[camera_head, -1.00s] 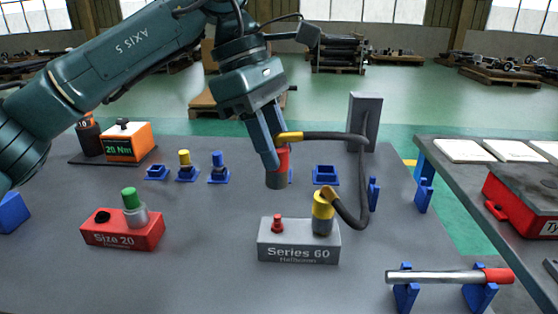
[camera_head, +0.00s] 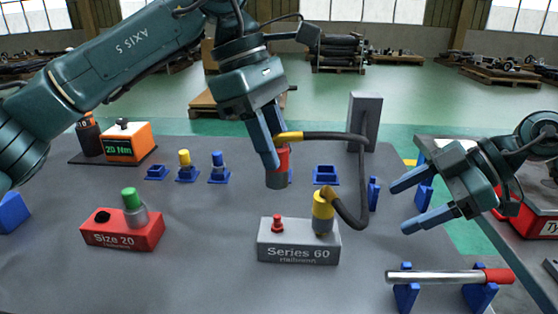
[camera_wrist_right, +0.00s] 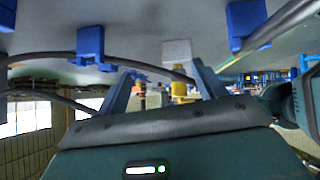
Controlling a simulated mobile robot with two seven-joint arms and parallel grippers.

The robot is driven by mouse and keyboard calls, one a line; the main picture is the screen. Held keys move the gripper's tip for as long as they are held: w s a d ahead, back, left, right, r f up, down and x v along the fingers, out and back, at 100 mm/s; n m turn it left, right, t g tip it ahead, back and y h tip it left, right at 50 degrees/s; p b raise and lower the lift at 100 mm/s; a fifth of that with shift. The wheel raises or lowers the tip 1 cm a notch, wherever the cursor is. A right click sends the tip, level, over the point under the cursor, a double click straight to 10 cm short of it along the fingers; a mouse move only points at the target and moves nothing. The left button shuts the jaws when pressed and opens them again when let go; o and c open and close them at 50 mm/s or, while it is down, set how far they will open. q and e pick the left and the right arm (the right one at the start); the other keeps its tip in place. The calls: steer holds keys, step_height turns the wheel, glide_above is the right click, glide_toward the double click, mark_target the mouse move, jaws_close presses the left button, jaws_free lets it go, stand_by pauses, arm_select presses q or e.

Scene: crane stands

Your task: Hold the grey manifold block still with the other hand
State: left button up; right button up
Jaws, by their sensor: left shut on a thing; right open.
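The grey manifold block (camera_head: 298,248), marked Series 60, sits on the dark table. A small red plug (camera_head: 277,223) and a yellow-topped grey coupling (camera_head: 323,213) stand on its top. My left gripper (camera_head: 270,152) is shut on a red-and-grey cylinder (camera_head: 277,178), held above and behind the block. A dark hose (camera_head: 362,165) loops from beside this cylinder to the yellow coupling. My right gripper (camera_head: 399,207) is open and empty, right of the block and apart from it. Its two fingers also show in the right wrist view (camera_wrist_right: 163,82).
A grey bar with a red end (camera_head: 435,277) lies on blue holders at the front right. A red block (camera_head: 122,235), marked Size 20, is at the left. Blue holders (camera_head: 325,175) and a grey upright post (camera_head: 365,115) stand behind. A red case (camera_head: 520,215) is at the right.

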steer(key=g+y, duration=0.1)
glide_toward(338, 237)
steer(key=shift+w+a+f, duration=0.25)
steer(key=shift+w+f, duration=0.1)
steer(key=shift+f, duration=0.25)
steer(key=shift+w+a+f, duration=0.25)
steer(key=shift+w+f, duration=0.1)
steer(key=shift+f, duration=0.25)
steer(key=shift+x, duration=4.15)
steer(key=shift+r, duration=0.1)
steer(key=c, duration=1)
